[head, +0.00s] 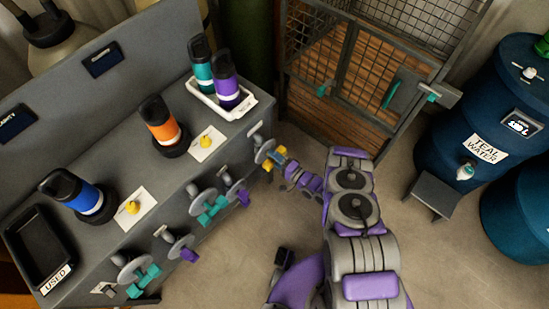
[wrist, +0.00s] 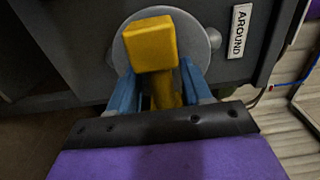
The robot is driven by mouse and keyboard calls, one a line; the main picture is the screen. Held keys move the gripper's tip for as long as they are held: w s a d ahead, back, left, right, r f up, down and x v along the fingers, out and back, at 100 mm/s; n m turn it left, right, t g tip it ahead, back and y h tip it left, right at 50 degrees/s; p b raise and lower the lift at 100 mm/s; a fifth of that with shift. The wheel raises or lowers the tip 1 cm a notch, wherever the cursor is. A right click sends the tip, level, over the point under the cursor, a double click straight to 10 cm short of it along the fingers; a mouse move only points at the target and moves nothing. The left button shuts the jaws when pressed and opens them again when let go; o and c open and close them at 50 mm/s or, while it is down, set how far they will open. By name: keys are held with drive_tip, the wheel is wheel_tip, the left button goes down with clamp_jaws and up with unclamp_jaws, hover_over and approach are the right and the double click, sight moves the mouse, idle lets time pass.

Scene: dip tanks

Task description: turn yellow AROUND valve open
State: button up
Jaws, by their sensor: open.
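The yellow valve handle (wrist: 151,45) sits in front of a round grey plate (wrist: 203,42) on the cabinet front, beside a white label reading AROUND (wrist: 239,31). In the head view the yellow valve (head: 281,155) is at the right end of the cabinet. My gripper (wrist: 160,82) has its blue fingers on either side of the yellow handle's stem, open around it. Whether a finger touches the stem I cannot tell. In the head view my gripper (head: 277,160) is at the valve, small and partly hidden by the handle.
Teal valves (head: 212,207) and purple valves (head: 189,255) line the cabinet front to the left. Bottles, a white tray (head: 247,104) and a black USED tray (head: 52,281) stand on top. A mesh cage (head: 335,130) is behind; a teal water barrel (head: 435,140) is right. Floor between is clear.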

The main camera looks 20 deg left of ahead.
drive_tip(key=shift+d, duration=0.1)
clamp_jaws()
idle(0.3)
drive_tip(key=shift+n, duration=0.3)
drive_tip(key=n, duration=0.3)
drive_tip(key=shift+n, duration=0.4)
drive_tip(key=n, duration=0.4)
drive_tip(key=shift+s+f, duration=0.1)
drive_tip(key=n, duration=0.9)
drive_tip(key=shift+n, duration=0.3)
